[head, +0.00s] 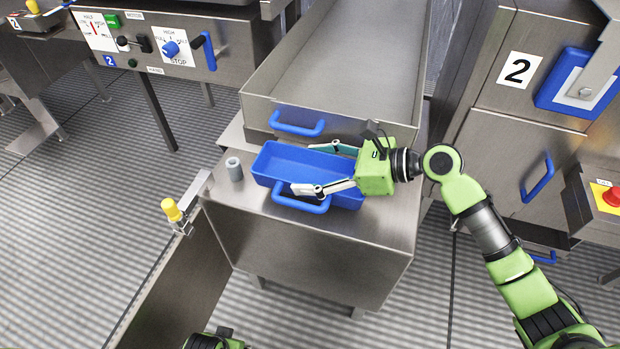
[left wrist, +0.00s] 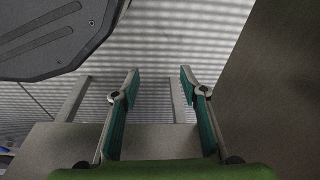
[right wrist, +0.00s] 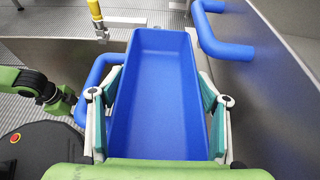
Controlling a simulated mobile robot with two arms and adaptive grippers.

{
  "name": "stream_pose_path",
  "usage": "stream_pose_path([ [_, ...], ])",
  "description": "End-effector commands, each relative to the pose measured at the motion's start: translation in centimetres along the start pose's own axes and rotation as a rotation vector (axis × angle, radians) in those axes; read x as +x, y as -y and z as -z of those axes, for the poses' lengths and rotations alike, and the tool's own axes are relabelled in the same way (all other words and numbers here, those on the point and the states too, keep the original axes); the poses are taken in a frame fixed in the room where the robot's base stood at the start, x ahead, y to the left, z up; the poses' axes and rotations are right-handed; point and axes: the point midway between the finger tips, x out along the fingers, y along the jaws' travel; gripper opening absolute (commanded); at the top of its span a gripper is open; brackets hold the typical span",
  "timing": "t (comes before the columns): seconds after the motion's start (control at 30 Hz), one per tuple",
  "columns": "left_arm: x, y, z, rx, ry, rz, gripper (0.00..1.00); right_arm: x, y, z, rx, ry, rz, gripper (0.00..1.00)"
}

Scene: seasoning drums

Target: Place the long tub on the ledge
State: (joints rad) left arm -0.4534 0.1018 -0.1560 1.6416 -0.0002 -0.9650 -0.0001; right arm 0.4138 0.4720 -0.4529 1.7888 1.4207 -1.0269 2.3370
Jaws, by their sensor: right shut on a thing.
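The long tub (head: 285,165) is a blue, open, empty trough at the top of a low steel cabinet, over its flat ledge (head: 375,225). My right gripper (head: 305,168) reaches in from the right with one finger along each long side, shut on the tub. The right wrist view shows the tub (right wrist: 168,90) between both fingers, its inside bare. Whether its underside touches the ledge cannot be told. My left gripper (left wrist: 158,75) is open and empty, pointing at the floor beside steel parts; only a bit of that arm shows at the head view's bottom edge.
A small grey cylinder (head: 234,169) stands on the ledge left of the tub. A steel tray (head: 350,50) with a blue handle (head: 297,124) rises behind it. Another blue handle (head: 300,204) sits at the front. A yellow-knobbed post (head: 172,210) stands at left.

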Motion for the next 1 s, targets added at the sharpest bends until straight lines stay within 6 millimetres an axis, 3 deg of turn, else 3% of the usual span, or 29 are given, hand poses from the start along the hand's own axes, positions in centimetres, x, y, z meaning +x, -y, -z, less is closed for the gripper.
stream_pose_path([
  [0.17, -0.1, 0.1, 0.0, -0.001, 0.006, 0.001, 0.40, 0.8, 0.0, 0.2, 0.000, 0.000, 0.000, 0.43],
  [0.5, -4.0, 0.2, 2.5, -0.005, -0.024, 0.003, 0.40, 1.8, 0.0, 2.9, 0.000, 0.001, 0.001, 0.43],
  [0.93, -4.0, 0.2, 2.4, -0.004, -0.021, 0.004, 0.40, 1.9, 0.0, 3.1, 0.001, 0.000, 0.001, 0.43],
  [0.97, -3.9, 0.2, 2.4, -0.004, -0.021, 0.004, 0.40, 1.9, 0.0, 3.2, 0.001, -0.001, 0.001, 0.74],
  [1.0, -3.9, 0.2, 2.4, -0.004, -0.021, 0.004, 0.40, 1.9, 0.0, 3.2, 0.001, -0.001, 0.001, 0.76],
])
